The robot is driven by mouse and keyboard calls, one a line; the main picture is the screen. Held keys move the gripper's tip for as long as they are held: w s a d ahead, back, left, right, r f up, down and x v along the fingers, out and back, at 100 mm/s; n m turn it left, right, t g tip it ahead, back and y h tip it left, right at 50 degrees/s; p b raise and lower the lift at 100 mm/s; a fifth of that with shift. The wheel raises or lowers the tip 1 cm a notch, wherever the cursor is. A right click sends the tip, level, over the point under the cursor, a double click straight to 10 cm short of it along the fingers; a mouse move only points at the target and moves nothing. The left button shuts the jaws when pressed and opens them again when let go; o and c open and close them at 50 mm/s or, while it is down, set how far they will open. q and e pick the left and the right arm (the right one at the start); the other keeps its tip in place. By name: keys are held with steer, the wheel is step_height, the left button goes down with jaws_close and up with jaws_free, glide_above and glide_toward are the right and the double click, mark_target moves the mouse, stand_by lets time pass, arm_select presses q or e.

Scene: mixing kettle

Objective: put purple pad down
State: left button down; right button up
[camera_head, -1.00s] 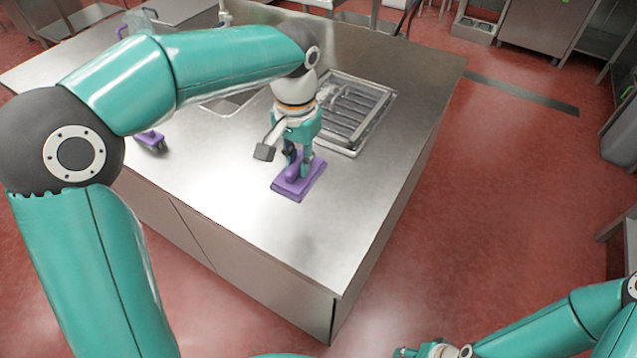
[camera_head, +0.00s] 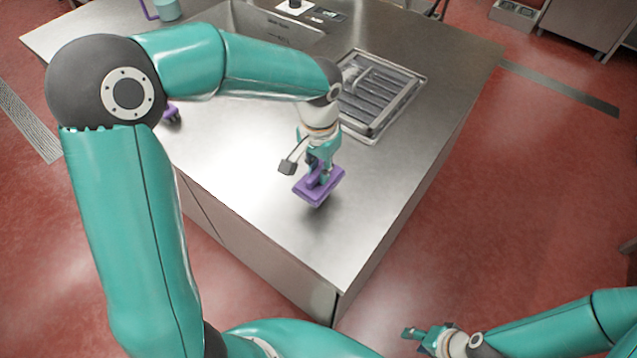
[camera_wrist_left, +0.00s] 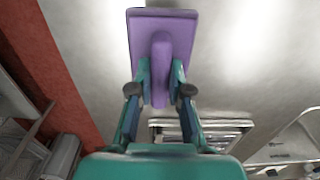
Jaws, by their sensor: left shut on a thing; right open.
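The purple pad (camera_head: 328,192) is a flat block with a raised grip. My left gripper (camera_head: 318,172) is shut on that grip and holds the pad over the steel counter (camera_head: 265,215), in front of the sink rack. The pad looks slightly tilted, with a dark shadow under its near edge; whether it touches the counter is hard to tell. In the left wrist view, the pad (camera_wrist_left: 165,30) sits between the fingertips (camera_wrist_left: 160,88). My right gripper (camera_head: 412,334) is open and empty at the bottom, over the floor beyond the counter.
A slotted rack (camera_head: 378,95) is set in the counter behind the pad. A sink basin (camera_head: 265,30) lies further back. Another purple item (camera_head: 172,114) is partly hidden behind my left arm. A teal jug (camera_head: 167,9) stands at the back left. The counter's front part is clear.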

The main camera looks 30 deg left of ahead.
mark_target(319, 185)
arm_select(q)
steer(key=shift+f, duration=2.8)
steer(key=shift+f, duration=0.1)
steer(key=c, duration=1.1)
jaws_free()
steer(key=shift+r, duration=0.5)
step_height(319, 185, up, 11)
steer(key=shift+r, duration=0.15)
